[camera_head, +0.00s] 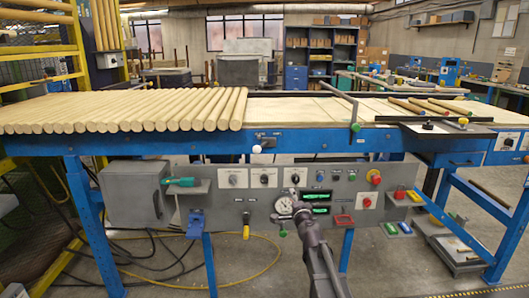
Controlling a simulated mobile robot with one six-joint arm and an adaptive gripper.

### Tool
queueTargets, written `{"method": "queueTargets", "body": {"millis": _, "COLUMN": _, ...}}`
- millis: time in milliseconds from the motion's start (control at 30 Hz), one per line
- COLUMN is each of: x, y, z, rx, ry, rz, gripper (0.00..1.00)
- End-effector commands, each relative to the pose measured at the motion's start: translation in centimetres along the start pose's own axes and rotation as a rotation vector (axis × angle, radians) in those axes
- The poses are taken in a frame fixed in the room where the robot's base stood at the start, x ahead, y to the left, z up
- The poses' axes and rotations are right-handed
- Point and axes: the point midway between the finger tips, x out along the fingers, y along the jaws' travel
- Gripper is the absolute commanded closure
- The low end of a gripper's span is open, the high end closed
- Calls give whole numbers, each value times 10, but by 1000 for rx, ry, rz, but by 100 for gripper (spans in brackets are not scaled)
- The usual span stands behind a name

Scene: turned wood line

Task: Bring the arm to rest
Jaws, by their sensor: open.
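My arm (319,258) rises from the bottom edge, right of centre, and reaches toward the front of the control panel (240,208). My gripper (294,200) is at its far end, small and dark against the panel, beside a round dial gauge (284,206). The gripper is open, with nothing seen in it. I cannot tell whether it touches the panel, as its fingers are hard to make out.
A blue-framed bench (200,142) spans the view, with a row of wooden rods (130,108) on its left. A green-handled tool (180,181) lies on a small shelf by the panel. A yellow cable (240,282) lies on the floor. Open floor shows below the panel.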

Motion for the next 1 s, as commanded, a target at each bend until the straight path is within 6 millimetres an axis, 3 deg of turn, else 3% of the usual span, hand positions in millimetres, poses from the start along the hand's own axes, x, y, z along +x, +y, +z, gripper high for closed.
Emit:
{"method": "queueTargets", "body": {"millis": 267, "x": -44, "y": 26, "z": 56, "rx": -307, "ry": -316, "rz": 95, "gripper": 15}}
{"method": "queueTargets", "body": {"millis": 500, "x": -99, "y": 75, "z": 87, "rx": -566, "ry": -597, "rz": 274, "gripper": 15}}
{"method": "queueTargets", "body": {"millis": 700, "x": -158, "y": 121, "z": 90, "rx": -748, "ry": -809, "rz": 487, "gripper": 15}}
{"method": "queueTargets", "body": {"millis": 1000, "x": -244, "y": 169, "z": 66, "rx": -923, "ry": -1035, "rz": 840, "gripper": 15}}
